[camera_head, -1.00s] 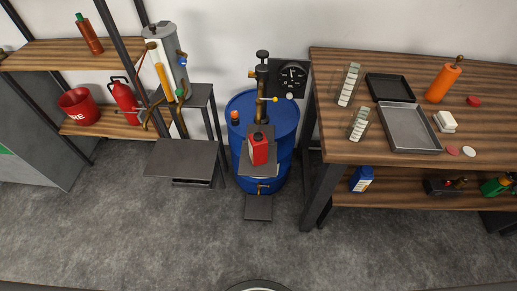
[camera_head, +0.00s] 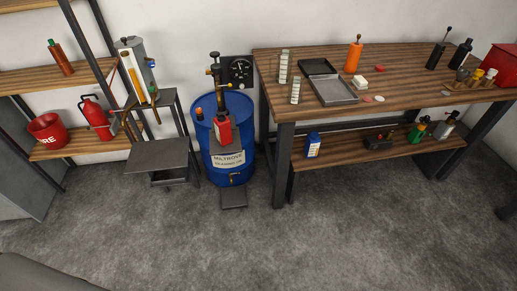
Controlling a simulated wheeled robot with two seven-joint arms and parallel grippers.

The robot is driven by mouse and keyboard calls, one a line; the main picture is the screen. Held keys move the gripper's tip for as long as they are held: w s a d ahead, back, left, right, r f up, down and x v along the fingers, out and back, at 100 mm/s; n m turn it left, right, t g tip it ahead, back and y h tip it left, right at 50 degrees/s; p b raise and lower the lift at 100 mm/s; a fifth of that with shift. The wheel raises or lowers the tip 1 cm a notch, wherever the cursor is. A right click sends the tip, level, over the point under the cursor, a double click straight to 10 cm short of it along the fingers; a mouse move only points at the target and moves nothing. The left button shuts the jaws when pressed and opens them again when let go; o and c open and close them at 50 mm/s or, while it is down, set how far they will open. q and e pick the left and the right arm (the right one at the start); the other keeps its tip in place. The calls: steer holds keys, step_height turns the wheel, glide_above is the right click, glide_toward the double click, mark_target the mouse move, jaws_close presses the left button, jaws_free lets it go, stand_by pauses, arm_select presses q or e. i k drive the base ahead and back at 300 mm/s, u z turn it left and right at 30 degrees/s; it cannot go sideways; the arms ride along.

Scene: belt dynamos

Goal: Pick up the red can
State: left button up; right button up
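The red can (camera_head: 223,131) is a small rectangular can with a dark cap and a pale label. It stands on a small platform at the front of the blue drum (camera_head: 230,163), under the brass and black hand pump (camera_head: 216,75). Both of my grippers are out of the head view, and nothing is seen touching the can.
A wooden workbench (camera_head: 400,92) with an open black case (camera_head: 335,88) stands to the right. A dark stand (camera_head: 160,154) and shelves with a red fire bucket (camera_head: 47,131) and extinguisher (camera_head: 96,118) are to the left. The grey floor (camera_head: 230,250) in front is clear.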

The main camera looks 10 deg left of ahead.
mark_target(222, 127)
steer(key=u, duration=0.05)
steer(key=k, duration=0.2)
steer(key=z, duration=1.1)
steer(key=i, duration=1.65)
steer(key=u, duration=1.1)
steer(key=i, duration=0.6)
steer(key=u, duration=0.65)
